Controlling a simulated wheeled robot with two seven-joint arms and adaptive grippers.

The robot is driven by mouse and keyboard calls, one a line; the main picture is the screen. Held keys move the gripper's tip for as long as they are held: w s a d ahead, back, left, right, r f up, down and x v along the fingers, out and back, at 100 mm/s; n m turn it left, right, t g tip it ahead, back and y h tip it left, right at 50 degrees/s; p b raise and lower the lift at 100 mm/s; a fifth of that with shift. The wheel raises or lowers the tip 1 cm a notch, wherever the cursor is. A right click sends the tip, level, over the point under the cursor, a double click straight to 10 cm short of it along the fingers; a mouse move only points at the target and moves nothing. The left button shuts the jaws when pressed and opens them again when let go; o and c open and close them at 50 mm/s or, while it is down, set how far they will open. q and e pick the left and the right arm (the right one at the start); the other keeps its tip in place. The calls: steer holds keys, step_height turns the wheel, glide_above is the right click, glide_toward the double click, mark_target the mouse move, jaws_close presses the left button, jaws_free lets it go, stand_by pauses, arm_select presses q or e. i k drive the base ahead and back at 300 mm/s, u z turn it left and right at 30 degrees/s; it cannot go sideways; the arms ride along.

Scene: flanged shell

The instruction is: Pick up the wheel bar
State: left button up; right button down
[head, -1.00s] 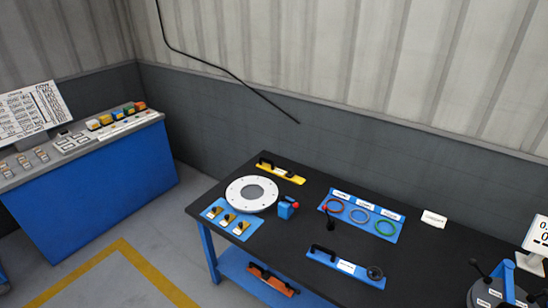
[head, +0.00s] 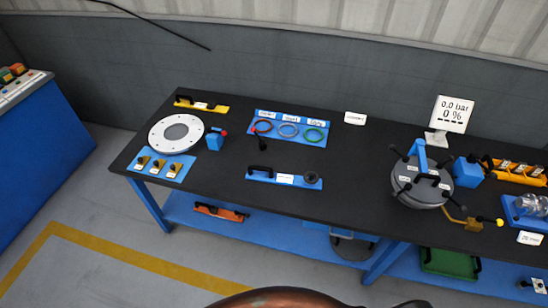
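No label naming the wheel bar is readable, so I cannot tell for sure which thing it is. A blue holder (head: 298,182) lies near the front edge of the black table, with a black handle (head: 261,170) at its left, a white label in the middle and a dark round piece (head: 311,177) at its right. A yellow holder (head: 215,108) with a dark handle-like piece lies at the back left. An orange piece (head: 221,213) with a dark handle lies on the lower shelf. Neither of my grippers can be made out.
The black table (head: 350,160) also bears a white flanged disc (head: 158,136), a blue tray with coloured rings (head: 290,142), a grey lidded vessel (head: 420,190) and a gauge display (head: 452,114). Bare table surrounds the blue holder. A rounded brown shape, probably mine, shows at the bottom edge.

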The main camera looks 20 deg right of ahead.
mark_target(259, 174)
steer(key=u, duration=1.05)
steer(key=i, duration=2.35)
steer(key=z, duration=3.4)
